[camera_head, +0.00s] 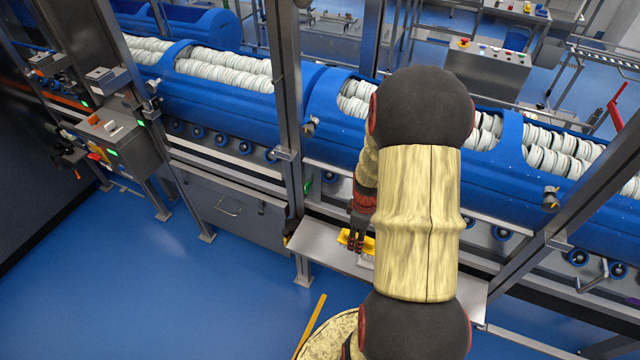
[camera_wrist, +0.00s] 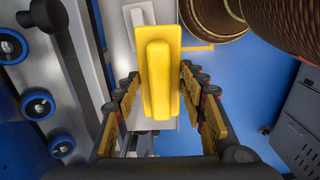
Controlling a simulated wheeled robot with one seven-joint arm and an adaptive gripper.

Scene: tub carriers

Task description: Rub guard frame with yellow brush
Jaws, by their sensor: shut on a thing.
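A yellow brush (camera_wrist: 158,80) is between the two fingers of my gripper (camera_wrist: 160,90) in the wrist view, its raised handle facing the camera. My gripper (camera_head: 356,243) is shut on it. In the head view the brush (camera_head: 368,246) shows only in part, over a grey metal shelf (camera_head: 322,250); whether it touches the shelf I cannot tell. The grey guard frame (camera_head: 289,90) has upright posts and rails in front of the blue tub line. One post stands just left of my gripper. My arm hides part of the frame and shelf.
Blue tubs (camera_head: 230,108) filled with stacked white rounded pieces run behind the frame, above blue rollers (camera_head: 245,148). A control box (camera_head: 118,140) stands at the left. A small white thing (camera_wrist: 139,15) lies beyond the brush. The blue floor (camera_head: 190,290) at front left is clear.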

